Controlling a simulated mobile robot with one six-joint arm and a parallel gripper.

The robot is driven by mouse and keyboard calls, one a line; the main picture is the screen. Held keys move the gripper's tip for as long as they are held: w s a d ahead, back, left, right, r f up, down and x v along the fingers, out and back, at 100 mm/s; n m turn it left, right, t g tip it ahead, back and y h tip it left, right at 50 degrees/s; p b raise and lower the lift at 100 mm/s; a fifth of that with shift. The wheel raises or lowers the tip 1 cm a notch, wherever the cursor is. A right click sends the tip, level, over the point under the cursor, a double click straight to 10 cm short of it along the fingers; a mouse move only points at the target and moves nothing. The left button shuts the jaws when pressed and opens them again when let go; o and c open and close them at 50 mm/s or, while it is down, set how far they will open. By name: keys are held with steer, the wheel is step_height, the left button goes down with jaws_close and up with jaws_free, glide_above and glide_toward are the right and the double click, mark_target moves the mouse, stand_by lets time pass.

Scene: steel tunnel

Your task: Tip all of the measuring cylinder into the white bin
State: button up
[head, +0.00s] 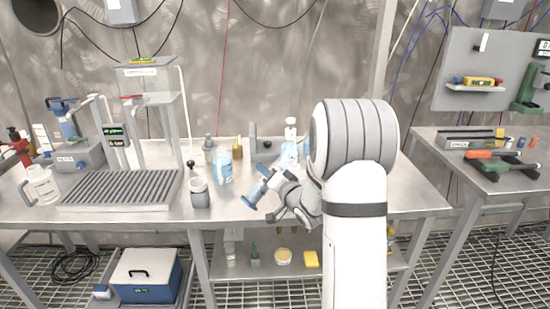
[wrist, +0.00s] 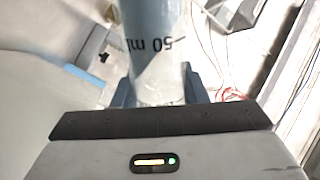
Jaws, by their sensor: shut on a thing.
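My gripper (head: 273,186) is shut on the measuring cylinder (head: 257,191), held tilted above the front of the steel bench, right of its middle. In the wrist view the clear bluish cylinder (wrist: 158,45) stands between my two dark blue-grey fingers, with "50 ml" lettering showing upside down. Its ends are out of that view, and I cannot tell how much is in it. I cannot make out the white bin for certain in either view; my arm covers part of the bench and floor.
A ribbed tray (head: 121,190) and a white jug (head: 40,187) are further left. A second bench (head: 480,165) with tools is at right. The bench front between tray and jar is clear.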

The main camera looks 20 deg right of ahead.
steer(key=shift+a+f+m+p, duration=0.25)
steer(key=shift+a+m+p, duration=0.1)
steer(key=shift+m, duration=0.75)
steer(key=shift+a+r+m+p, duration=0.15)
steer(key=shift+m+p, duration=0.3)
steer(key=shift+m, duration=0.25)
steer(key=shift+s+m, duration=0.1)
steer(key=shift+m, duration=0.4)
steer(key=shift+p, duration=0.3)
steer(key=shift+r+m, duration=0.15)
steer(key=shift+m, duration=0.25)
steer(key=shift+m+p, duration=0.65)
steer(key=shift+m, duration=0.15)
